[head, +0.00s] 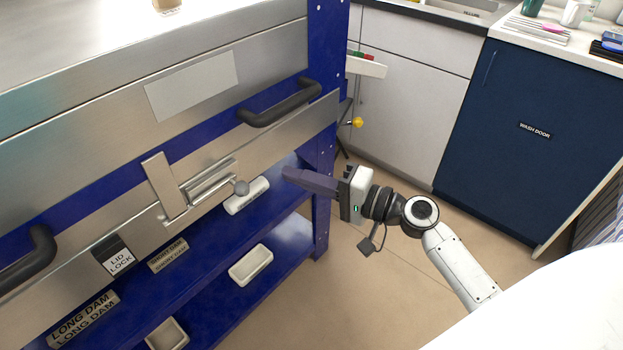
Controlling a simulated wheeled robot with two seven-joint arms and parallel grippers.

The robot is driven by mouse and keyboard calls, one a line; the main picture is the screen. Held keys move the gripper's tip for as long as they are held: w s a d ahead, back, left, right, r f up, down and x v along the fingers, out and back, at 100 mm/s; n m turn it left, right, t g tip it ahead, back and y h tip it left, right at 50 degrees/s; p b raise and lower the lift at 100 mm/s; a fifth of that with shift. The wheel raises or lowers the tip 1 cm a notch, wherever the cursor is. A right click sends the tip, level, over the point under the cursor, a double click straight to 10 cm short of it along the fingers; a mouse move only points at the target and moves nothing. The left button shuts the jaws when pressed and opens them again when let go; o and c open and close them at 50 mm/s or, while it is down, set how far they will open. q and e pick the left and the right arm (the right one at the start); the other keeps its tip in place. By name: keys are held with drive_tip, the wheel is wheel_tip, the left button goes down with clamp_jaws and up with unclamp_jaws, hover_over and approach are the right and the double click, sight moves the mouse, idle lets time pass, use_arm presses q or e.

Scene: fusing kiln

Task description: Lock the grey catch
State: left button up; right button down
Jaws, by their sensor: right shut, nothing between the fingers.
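The grey catch (208,186) sits on the front of the steel kiln. My left gripper is not in view.
Dark handles (280,103) stick out from the kiln front on both sides of the catch. A blue frame post (324,120) stands just behind my right gripper. A blue shelf below holds white trays (251,265). The floor at right is clear.

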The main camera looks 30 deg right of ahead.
drive_tip(key=w+a+p, duration=0.1)
drive_tip(key=w+a, duration=0.1)
drive_tip(key=a, duration=0.4)
drive_tip(key=shift+f, duration=0.45)
drive_tip(key=shift+w+a, duration=0.1)
drive_tip(key=s+a, duration=0.2)
drive_tip(key=a, duration=0.3)
drive_tip(key=shift+a+p, duration=0.35)
drive_tip(key=shift+p, duration=0.05)
drive_tip(key=shift+s, duration=0.1)
